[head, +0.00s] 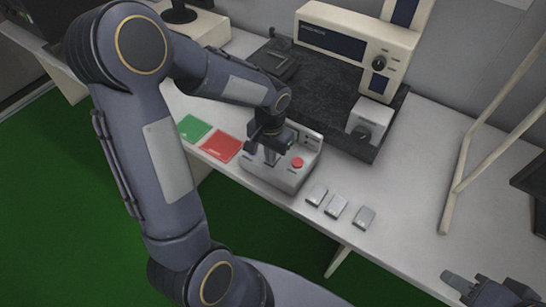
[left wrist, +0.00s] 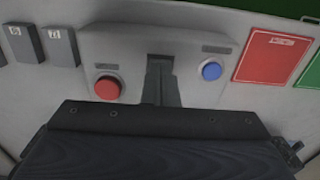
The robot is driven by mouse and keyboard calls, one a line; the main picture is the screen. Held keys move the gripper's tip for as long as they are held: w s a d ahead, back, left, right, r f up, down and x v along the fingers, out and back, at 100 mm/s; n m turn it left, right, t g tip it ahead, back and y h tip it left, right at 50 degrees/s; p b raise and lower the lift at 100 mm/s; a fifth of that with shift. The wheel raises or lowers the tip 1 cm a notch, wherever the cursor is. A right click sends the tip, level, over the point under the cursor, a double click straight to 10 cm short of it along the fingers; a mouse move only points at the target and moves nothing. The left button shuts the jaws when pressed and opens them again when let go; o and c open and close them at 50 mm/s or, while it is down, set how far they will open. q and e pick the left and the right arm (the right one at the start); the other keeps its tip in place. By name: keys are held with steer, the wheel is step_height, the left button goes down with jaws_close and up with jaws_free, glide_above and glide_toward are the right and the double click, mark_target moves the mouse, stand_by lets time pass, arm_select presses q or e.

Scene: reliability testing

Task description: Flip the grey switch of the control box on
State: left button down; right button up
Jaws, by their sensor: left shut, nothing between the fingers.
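The control box (head: 281,179) is a light grey console near the front edge of the table, with a red button (head: 297,162) on its right side. In the left wrist view the box panel (left wrist: 130,57) shows the red button (left wrist: 107,87) and a blue button (left wrist: 211,71). My left gripper (head: 269,158) is shut and empty, pointing down at the middle of the box. Its fingers (left wrist: 160,82) lie between the two buttons. I cannot make out the grey switch; the fingers cover that area. Whether they touch the box is unclear. My right gripper (head: 468,285) is at the lower right, away from the box.
A red plate (head: 221,146) and a green plate (head: 194,128) lie left of the box. Several small grey blocks (head: 336,206) lie to its right. A large test machine (head: 350,40) with a dark base stands behind.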

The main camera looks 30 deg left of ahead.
arm_select(q)
steer(key=shift+f, duration=0.15)
steer(key=shift+r+p, duration=2.75)
steer(key=shift+r, duration=0.85)
steer(key=s+d+r+n+t+h, duration=0.1)
steer(key=s+d+r+t+h, duration=0.1)
steer(key=s+r, duration=0.3)
steer(key=s+d+r+n+t+h, duration=0.1)
steer(key=s+r, duration=0.5)
steer(key=s, duration=0.6)
steer(key=shift+d+r+n+t+h, duration=0.2)
steer(key=shift+d+n+t+h, duration=0.3)
steer(key=shift+t, duration=0.8)
